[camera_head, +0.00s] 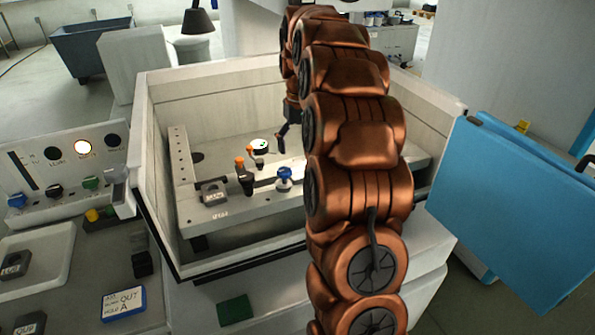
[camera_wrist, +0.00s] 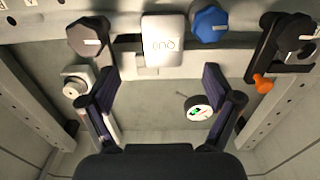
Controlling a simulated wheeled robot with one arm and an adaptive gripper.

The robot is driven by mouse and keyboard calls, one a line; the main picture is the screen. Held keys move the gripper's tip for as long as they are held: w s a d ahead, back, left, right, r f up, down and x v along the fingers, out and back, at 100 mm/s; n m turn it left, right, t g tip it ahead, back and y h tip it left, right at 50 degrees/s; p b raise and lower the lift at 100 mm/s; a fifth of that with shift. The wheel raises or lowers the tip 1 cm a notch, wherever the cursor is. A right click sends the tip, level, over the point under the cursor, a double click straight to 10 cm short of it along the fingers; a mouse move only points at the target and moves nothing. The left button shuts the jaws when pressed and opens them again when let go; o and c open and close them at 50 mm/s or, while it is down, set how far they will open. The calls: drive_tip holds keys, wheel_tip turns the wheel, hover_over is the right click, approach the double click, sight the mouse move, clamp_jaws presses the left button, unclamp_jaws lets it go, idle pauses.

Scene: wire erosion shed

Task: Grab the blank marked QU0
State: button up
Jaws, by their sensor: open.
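A pale grey block (camera_wrist: 163,60) shows at the top middle of the wrist view. Its dark marking is upside down there and looks like QU0. It rests at the edge of a pale bar, between a black knob (camera_wrist: 88,36) and a blue knob (camera_wrist: 209,22). My gripper (camera_wrist: 158,78) is open and empty, fingers apart, with the block beyond the gap between the tips. In the head view my gripper (camera_head: 284,136) shows only partly over the machine table (camera_head: 225,218), and my arm seems to hide this block.
Another marked block (camera_head: 213,193) lies left of a clamp with an orange lever (camera_head: 240,162). A blue knob (camera_head: 284,178) and a round dial (camera_head: 259,146) stand close by. The tank wall (camera_head: 165,215) encloses the table. A further block (camera_head: 15,265) sits in a white tray (camera_head: 55,245).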

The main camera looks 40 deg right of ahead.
sight(297, 169)
drive_tip(key=shift+w+a+f+p, duration=0.1)
drive_tip(key=shift+f+p, duration=0.75)
drive_tip(key=shift+f, duration=1.15)
drive_tip(key=shift+w+a+f+p, duration=0.1)
drive_tip(key=shift+f+p, duration=0.75)
drive_tip(key=shift+f, duration=1.1)
clamp_jaws()
